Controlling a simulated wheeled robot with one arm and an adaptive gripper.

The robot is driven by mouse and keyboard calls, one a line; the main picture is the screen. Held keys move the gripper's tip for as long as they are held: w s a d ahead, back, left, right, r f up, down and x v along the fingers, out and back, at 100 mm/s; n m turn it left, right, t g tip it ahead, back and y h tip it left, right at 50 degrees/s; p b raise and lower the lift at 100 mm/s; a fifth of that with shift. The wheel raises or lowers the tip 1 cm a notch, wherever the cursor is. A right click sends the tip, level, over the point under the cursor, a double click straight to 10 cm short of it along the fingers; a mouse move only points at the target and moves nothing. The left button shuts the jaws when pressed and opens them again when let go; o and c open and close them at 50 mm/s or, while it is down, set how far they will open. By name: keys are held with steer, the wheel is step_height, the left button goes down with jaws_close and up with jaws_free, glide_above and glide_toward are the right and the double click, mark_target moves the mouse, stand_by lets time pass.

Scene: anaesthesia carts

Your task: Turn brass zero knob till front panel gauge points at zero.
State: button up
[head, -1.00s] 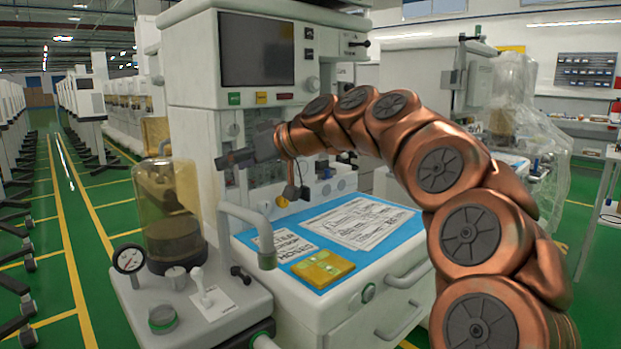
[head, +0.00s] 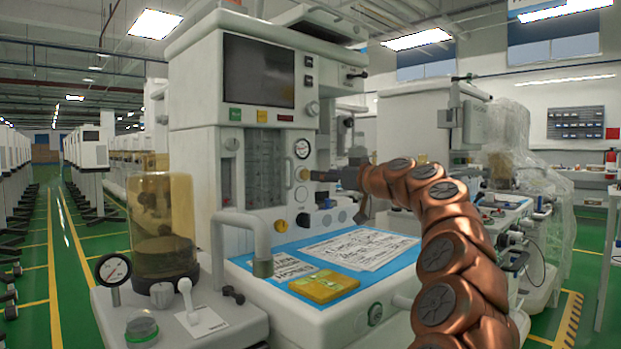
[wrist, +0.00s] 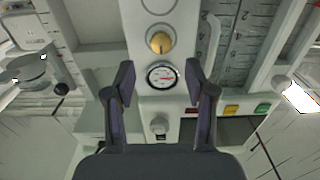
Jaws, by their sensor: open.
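The brass zero knob (head: 303,174) is on the front panel, just below the small round front panel gauge (head: 302,148). In the wrist view, which is upside down, the brass knob (wrist: 160,42) lies beyond the fingertips, and the white gauge (wrist: 162,75) shows between them. Its needle is too small to read surely. My gripper (wrist: 160,80) is open and empty, its two fingers spread to either side of the gauge in that view. In the head view, my gripper (head: 320,175) is just right of the brass knob; I cannot tell whether it touches.
A second gauge (head: 113,268) stands on the side shelf near an amber canister (head: 163,225). A bent grey pipe (head: 245,222) rises in front of the panel. A yellow pad (head: 324,286) and papers lie on the blue worktop (head: 262,258). Flowmeter tubes (head: 265,168) stand left of the knob.

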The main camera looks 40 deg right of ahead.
mark_target(307, 174)
steer(key=shift+w+a, duration=0.15)
steer(key=shift+w, duration=0.8)
steer(key=shift+w+a, duration=0.2)
steer(key=shift+w, duration=0.8)
steer(key=shift+w+a, duration=0.15)
steer(key=shift+w, duration=0.8)
steer(key=shift+c, duration=0.4)
jaws_close()
